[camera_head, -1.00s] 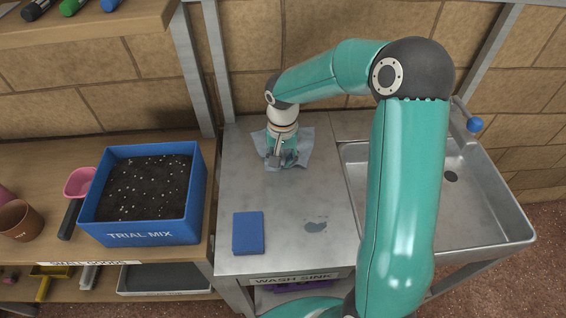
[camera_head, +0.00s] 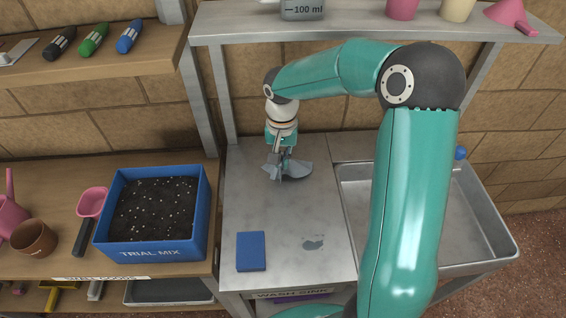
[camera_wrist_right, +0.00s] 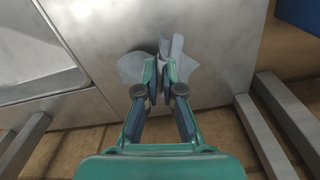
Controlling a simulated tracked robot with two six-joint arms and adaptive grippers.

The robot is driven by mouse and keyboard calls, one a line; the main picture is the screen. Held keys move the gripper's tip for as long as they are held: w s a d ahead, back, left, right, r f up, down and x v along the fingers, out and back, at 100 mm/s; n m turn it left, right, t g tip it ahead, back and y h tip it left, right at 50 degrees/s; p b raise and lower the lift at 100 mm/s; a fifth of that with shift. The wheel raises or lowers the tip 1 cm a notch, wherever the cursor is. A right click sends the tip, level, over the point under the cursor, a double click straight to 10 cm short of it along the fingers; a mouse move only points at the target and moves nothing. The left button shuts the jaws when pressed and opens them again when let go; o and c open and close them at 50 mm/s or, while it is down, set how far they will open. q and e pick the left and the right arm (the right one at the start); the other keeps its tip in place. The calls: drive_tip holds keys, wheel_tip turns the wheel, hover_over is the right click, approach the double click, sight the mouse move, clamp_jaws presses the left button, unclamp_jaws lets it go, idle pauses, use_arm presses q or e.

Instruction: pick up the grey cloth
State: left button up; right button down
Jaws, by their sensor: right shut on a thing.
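The grey cloth (camera_head: 294,172) is bunched up between the fingers of my right gripper (camera_head: 279,172) at the back of the metal sink counter. In the right wrist view the cloth (camera_wrist_right: 178,47) is pinched in the middle, with folds spreading to both sides of the fingertips (camera_wrist_right: 159,75). My right gripper is shut on it. I cannot tell whether the cloth's lower edges touch the counter. My left gripper is not in view.
The sink basin (camera_head: 480,225) is right, partly behind my arm. A blue soil box (camera_head: 152,253) stands left. A shelf (camera_head: 360,27) hangs above.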

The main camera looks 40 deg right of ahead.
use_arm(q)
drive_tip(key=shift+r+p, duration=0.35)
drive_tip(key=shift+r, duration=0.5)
use_arm(e)
wheel_tip(320, 180, up, 2)
drive_tip(key=shift+r, duration=0.2)
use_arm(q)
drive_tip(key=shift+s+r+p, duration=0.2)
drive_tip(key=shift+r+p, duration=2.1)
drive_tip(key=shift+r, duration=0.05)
use_arm(e)
wheel_tip(320, 180, up, 10)
drive_tip(key=shift+s+f, duration=0.2)
drive_tip(key=shift+f, duration=0.05)
